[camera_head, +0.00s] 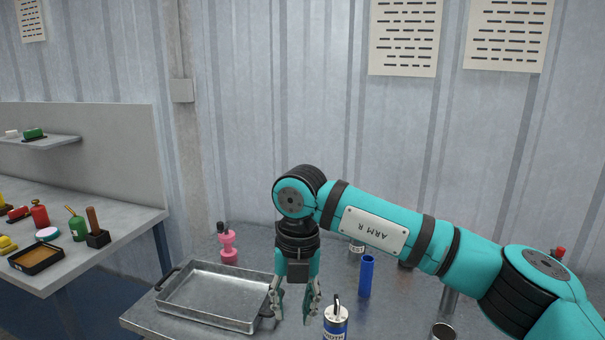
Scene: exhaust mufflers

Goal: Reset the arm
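My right arm (375,222) is teal with black joint bands and comes in from the right. It bends down at the wrist. My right gripper (293,315) points downward with its two fingers apart and nothing visible between them. It hangs over the grey table (240,248), just right of the metal tray. My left gripper does not show.
An empty metal tray (185,313) lies left of the gripper. A labelled can (336,324), a blue cylinder (366,277) and a pink object (229,246) stand near it. A side bench (110,226) at left holds several small items.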

